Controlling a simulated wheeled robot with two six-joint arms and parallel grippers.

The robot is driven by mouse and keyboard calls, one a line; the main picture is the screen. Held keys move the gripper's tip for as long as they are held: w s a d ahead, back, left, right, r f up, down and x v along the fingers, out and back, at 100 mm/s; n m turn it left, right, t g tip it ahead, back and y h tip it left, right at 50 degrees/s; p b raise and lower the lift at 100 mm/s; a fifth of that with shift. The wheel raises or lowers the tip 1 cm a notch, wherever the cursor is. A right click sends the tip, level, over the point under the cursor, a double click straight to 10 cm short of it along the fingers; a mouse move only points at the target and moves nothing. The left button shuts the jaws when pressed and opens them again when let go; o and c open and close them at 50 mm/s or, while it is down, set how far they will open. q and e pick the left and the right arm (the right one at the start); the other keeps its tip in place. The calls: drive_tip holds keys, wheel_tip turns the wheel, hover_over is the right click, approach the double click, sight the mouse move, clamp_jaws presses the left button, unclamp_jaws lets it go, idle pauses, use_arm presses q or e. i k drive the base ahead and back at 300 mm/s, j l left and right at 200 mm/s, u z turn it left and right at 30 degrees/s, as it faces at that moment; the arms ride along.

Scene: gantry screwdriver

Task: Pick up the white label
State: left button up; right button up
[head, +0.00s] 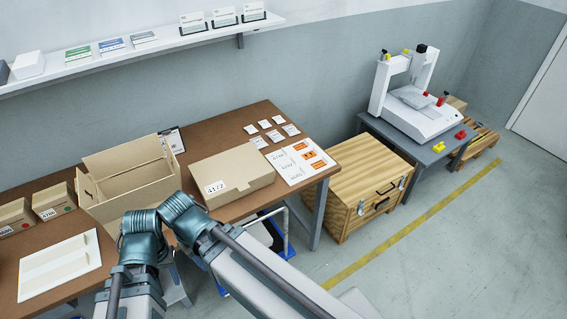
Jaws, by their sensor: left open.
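I cannot tell which one the task means. My left gripper (141,224) is low in the view, in front of the tall open carton, well left of the labels and apart from them. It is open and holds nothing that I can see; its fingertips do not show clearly. My right arm (240,262) reaches in from the lower right, and its gripper does not show.
The brown table (255,112) carries an open carton (130,180), a closed box (232,174) marked 4172, a sheet with orange labels (300,160), a white tray (60,265) and small boxes (52,200). A wooden crate (365,180) and a gantry machine (415,105) stand right.

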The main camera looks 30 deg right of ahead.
sight(295, 175)
drive_tip(key=z, duration=1.25)
drive_tip(key=i+l, duration=0.5)
drive_tip(key=i+l+u, duration=0.1)
drive_tip(key=i+l, duration=0.4)
drive_tip(key=l, duration=0.1)
